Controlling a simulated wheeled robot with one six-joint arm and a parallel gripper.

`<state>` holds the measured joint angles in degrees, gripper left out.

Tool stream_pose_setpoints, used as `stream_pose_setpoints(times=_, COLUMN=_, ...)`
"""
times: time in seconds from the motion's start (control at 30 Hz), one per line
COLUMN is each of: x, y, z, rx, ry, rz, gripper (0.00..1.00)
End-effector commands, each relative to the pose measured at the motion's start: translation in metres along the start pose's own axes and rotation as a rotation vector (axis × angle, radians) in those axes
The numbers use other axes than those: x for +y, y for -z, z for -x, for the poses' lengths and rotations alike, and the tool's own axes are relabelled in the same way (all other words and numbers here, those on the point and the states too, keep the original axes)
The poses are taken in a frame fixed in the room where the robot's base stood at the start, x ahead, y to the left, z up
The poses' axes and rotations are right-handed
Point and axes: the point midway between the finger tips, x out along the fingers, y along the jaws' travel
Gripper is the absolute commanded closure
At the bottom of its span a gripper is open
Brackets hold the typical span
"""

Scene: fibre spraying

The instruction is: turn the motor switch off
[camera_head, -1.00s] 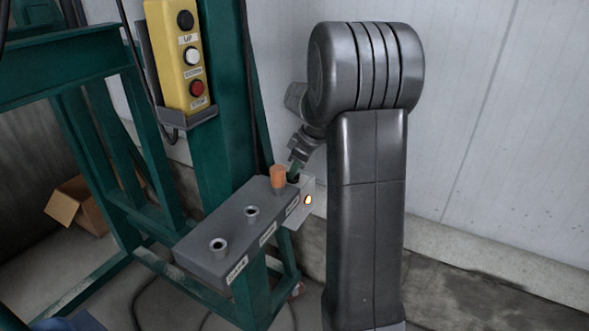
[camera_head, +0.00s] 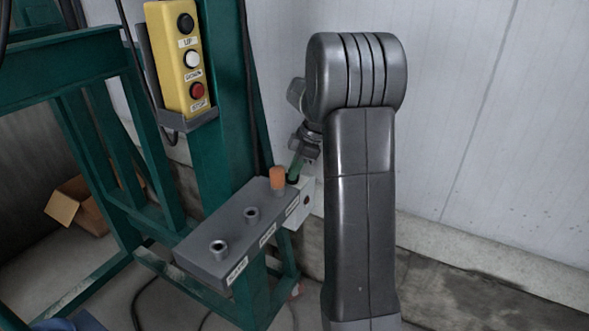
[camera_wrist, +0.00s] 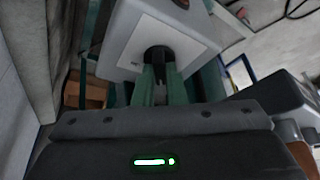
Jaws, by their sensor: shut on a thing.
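The motor switch is a pale grey box (camera_head: 306,193) on the green frame, beyond the far end of the grey holder. In the wrist view the box (camera_wrist: 124,42) fills the top middle, with a round black knob (camera_wrist: 159,57) on its white plate. My gripper (camera_wrist: 158,77) has its green fingers shut on this knob. In the head view my gripper (camera_head: 295,172) reaches the box from above, and the knob is mostly hidden there. The small lamp (camera_head: 307,201) on the box's side is dark.
The grey holder (camera_head: 232,232) has two empty sockets and an orange-topped item (camera_head: 277,178) close beside my gripper. A yellow button pendant (camera_head: 176,60) hangs on the green post (camera_head: 222,120). A pale wall (camera_head: 480,110) stands behind my arm.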

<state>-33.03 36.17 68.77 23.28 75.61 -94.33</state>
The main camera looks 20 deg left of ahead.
Motion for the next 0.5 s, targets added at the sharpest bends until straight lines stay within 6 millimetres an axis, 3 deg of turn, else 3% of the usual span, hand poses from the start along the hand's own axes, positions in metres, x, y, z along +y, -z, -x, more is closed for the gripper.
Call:
stream_pose_setpoints(times=0.27, x=0.0003, y=0.0000, z=0.0005, rx=-0.001, ry=-0.001, rz=0.002, gripper=1.00)
stream_pose_setpoints(times=0.3, x=0.0003, y=0.0000, z=0.0005, rx=-0.001, ry=-0.001, rz=0.002, gripper=0.83)
stream_pose_setpoints(times=0.37, x=0.0002, y=0.0000, z=0.0005, rx=-0.001, ry=-0.001, rz=0.001, gripper=0.72)
stream_pose_setpoints(times=0.4, x=0.0002, y=0.0000, z=0.0004, rx=-0.001, ry=-0.001, rz=0.001, gripper=0.67)
stream_pose_setpoints(times=0.5, x=0.0001, y=0.0000, z=0.0003, rx=-0.001, ry=-0.001, rz=0.001, gripper=0.67)
